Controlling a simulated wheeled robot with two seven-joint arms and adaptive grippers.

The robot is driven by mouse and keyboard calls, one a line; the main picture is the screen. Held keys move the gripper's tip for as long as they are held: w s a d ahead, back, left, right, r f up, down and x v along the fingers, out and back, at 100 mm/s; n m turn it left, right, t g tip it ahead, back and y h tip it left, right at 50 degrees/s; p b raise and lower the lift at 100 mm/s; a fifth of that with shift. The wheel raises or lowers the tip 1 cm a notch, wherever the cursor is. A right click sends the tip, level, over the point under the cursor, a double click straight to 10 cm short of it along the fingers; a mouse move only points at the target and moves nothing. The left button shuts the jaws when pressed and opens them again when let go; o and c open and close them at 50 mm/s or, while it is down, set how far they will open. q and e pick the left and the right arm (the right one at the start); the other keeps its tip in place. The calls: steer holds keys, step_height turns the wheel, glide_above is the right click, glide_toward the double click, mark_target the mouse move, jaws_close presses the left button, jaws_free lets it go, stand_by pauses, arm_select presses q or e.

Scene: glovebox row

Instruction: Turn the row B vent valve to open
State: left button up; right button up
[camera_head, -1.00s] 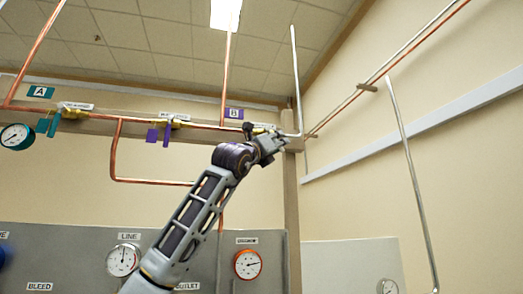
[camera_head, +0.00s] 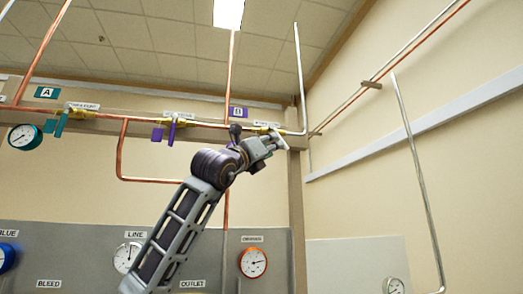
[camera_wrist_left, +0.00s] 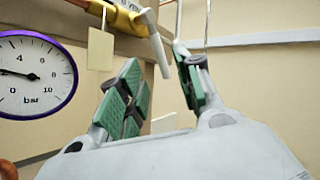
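My left arm reaches up from the lower left in the head view. Its gripper (camera_head: 272,146) is just below a brass valve (camera_head: 272,130) on the overhead pipe, right of the purple B sign (camera_head: 238,112). In the left wrist view the yellow valve body (camera_wrist_left: 122,16) has a pale lever (camera_wrist_left: 156,44) pointing down toward the gap between the fingers. The left gripper (camera_wrist_left: 162,95) is open, its green pads spread and nothing held. Whether a finger touches the lever is unclear. The valve's label is only partly legible. My right gripper is not in view.
A purple-rimmed gauge (camera_wrist_left: 35,75) and a blank hanging tag (camera_wrist_left: 100,48) are left of the fingers. Another valve with purple handles (camera_head: 172,132) and a row A valve with teal handles (camera_head: 61,124) lie left along the pipe. A grey gauge panel (camera_head: 80,240) stands below.

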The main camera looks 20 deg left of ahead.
arm_select(q)
steer(key=shift+v, duration=2.1)
